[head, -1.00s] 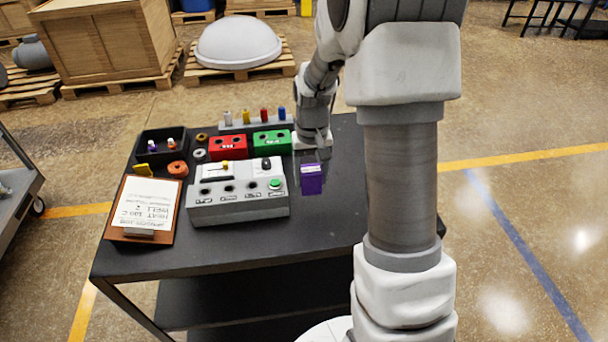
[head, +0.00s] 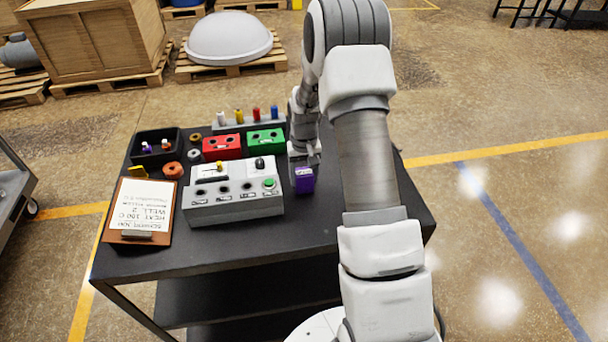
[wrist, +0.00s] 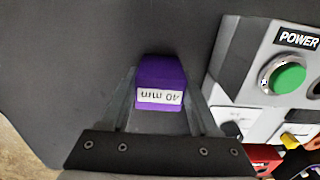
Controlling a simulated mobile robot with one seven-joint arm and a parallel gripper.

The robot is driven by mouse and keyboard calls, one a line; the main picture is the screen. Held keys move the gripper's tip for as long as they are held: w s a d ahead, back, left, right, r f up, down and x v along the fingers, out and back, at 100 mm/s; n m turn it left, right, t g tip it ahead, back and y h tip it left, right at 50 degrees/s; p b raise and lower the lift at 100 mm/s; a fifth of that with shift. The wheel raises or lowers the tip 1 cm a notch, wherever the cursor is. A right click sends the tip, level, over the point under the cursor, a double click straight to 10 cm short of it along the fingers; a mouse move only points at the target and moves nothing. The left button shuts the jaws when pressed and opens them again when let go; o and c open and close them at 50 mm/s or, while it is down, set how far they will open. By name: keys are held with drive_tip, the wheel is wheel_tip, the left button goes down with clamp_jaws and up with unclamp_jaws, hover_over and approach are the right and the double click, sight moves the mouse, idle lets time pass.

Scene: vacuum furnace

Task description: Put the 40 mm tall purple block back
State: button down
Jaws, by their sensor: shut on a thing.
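The purple block (head: 304,181) is between the fingers of my gripper (head: 304,170), right of the grey control box. In the wrist view the block (wrist: 160,75) shows a white label reading "40 mm". My gripper (wrist: 160,92) is shut on it, with one finger on each side. The dark cart top lies below and around the block. I cannot tell whether the block's underside touches the cart top.
The grey control box (head: 235,209) with a green button stands close to the left of the block. Red (head: 221,147) and green (head: 266,140) blocks with holes, a peg rack, a black tray (head: 139,158) and a clipboard (head: 141,207) lie further left. The cart's front right is clear.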

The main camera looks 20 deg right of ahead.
drive_tip(key=shift+c, duration=0.6)
unclamp_jaws()
drive_tip(key=shift+f, duration=0.1)
